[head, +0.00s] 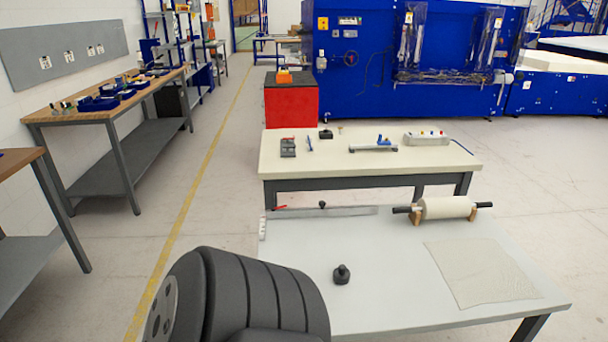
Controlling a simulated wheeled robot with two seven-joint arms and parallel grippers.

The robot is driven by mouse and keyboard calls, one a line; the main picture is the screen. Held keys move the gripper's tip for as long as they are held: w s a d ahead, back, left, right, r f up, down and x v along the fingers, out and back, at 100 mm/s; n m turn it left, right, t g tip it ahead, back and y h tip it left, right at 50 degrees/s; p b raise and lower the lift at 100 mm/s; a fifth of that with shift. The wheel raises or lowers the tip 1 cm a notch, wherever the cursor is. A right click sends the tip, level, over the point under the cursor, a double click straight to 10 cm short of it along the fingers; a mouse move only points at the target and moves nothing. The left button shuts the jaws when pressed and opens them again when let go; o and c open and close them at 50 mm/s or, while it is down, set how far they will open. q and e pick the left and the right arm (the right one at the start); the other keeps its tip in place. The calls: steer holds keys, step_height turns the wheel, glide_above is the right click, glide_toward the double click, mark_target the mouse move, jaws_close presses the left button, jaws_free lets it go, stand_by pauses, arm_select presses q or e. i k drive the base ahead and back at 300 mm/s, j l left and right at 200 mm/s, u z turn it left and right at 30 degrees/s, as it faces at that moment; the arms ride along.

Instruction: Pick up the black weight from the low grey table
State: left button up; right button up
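The black weight (341,275) stands upright on the low grey table (390,302), left of the middle of the tabletop. It is a small dark piece with a knob on top, and nothing touches it. A large black ribbed part in the lower left of the head view looks like part of my own arm. It covers the table's near left corner. Neither of my grippers shows in this view.
On the same table lie a flat beige sheet (481,272), a roll on wooden supports (446,208) and a long grey bar (330,212) at the back edge. A cream table (310,165) with several tools stands behind. Bare tabletop surrounds the weight.

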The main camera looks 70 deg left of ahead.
mark_target(341, 275)
steer(key=u, duration=1.95)
